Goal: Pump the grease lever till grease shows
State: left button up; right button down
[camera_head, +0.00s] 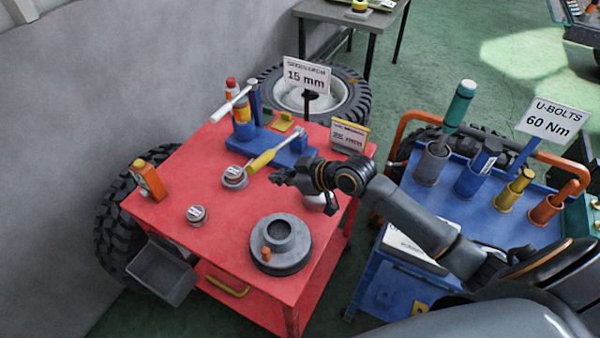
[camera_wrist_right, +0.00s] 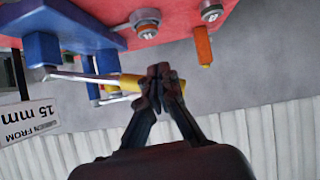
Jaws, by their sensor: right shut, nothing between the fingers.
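The lever has a yellow handle (camera_head: 261,161) and a silver rod (camera_head: 287,143) that runs to a blue stand (camera_head: 290,154) on the red cart top (camera_head: 175,237). My right gripper (camera_head: 276,178) is shut and empty, just in front of the handle in the head view. In the right wrist view the yellow handle (camera_wrist_right: 130,83) lies beside my shut fingertips (camera_wrist_right: 162,72); I cannot tell whether they touch it. A grey hub (camera_head: 294,263) with a small orange piece (camera_head: 267,254) sits at the cart's front. I cannot make out any grease. My left gripper is out of view.
Round metal caps (camera_head: 197,215) and an orange bottle (camera_head: 149,180) stand on the red cart's left part. A 15 mm sign (camera_head: 307,75) and a small yellow-edged sign (camera_head: 349,136) stand behind. A blue cart (camera_head: 481,228) with tools in holders is at right, under my arm.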

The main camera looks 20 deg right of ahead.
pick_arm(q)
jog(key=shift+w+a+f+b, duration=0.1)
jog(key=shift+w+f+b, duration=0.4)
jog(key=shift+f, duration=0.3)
pick_arm(e)
jog(key=v, duration=0.6)
jog(key=shift+r, duration=0.25)
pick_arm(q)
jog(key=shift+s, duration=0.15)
pick_arm(e)
jog(key=shift+a, duration=0.1)
